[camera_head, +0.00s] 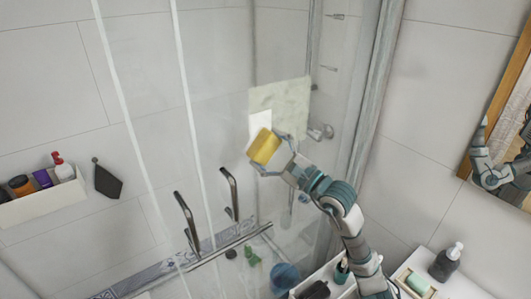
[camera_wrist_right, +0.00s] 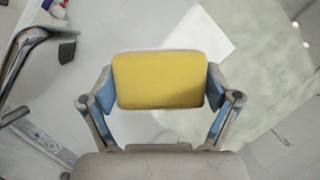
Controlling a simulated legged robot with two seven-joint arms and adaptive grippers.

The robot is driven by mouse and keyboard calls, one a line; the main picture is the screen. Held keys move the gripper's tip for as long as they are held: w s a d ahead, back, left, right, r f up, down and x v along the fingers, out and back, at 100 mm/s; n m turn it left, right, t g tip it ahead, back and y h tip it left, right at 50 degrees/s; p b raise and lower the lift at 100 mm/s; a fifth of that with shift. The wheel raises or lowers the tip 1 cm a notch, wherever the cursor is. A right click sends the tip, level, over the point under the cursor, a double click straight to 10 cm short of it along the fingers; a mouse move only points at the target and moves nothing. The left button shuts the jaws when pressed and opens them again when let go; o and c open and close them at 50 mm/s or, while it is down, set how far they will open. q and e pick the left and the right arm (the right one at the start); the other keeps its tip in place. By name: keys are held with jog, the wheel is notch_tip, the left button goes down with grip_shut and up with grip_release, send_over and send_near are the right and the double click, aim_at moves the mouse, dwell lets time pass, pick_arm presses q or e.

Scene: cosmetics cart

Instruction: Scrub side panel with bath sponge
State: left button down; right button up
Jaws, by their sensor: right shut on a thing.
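My right gripper (camera_head: 272,152) is shut on a yellow bath sponge (camera_head: 264,147), in front of the glass shower panel (camera_head: 218,90). In the right wrist view the sponge (camera_wrist_right: 158,80) sits between the two blue-padded fingers of the gripper (camera_wrist_right: 160,88), facing the pale panel surface. A greenish, smeared patch (camera_head: 285,97) shows on the panel just above and right of the sponge. A clean white area (camera_head: 260,122) borders its lower left. I cannot tell whether the sponge touches the panel. My left gripper is out of view.
Two dark metal handles (camera_head: 229,190) stand out from the glass left of my arm. A shelf with bottles (camera_head: 42,202) hangs at the far left. A blue cup (camera_head: 285,277) is below. A tray with green soap (camera_head: 418,284) and a dark bottle (camera_head: 446,262) stand at lower right.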

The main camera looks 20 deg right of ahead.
jog(key=shift+w+d+f, duration=0.2)
jog(key=shift+w+d, duration=0.1)
jog(key=shift+d, duration=0.45)
jog(key=shift+w+d, duration=0.2)
jog(key=shift+d, duration=0.4)
jog(key=d, duration=0.1)
jog(key=w+d+b, duration=0.1)
jog(key=d, duration=0.1)
jog(key=shift+b, duration=0.3)
jog(key=shift+w+d+f+b, duration=0.1)
jog(key=shift+w+d+b, duration=0.15)
jog(key=shift+d, duration=0.45)
jog(key=shift+w+d+r+b, duration=0.1)
jog(key=shift+w+d, duration=0.2)
jog(key=shift+d, duration=0.35)
jog(key=shift+w+d+f+b, duration=0.1)
jog(key=shift+w+d+b, duration=0.15)
jog(key=shift+d, duration=0.45)
jog(key=shift+w+d+b, duration=0.2)
jog(key=shift+w+d, duration=0.05)
jog(key=shift+d, duration=0.35)
jog(key=shift+w+d+b, duration=0.15)
jog(key=shift+w+d, duration=0.05)
jog(key=shift+d, duration=0.4)
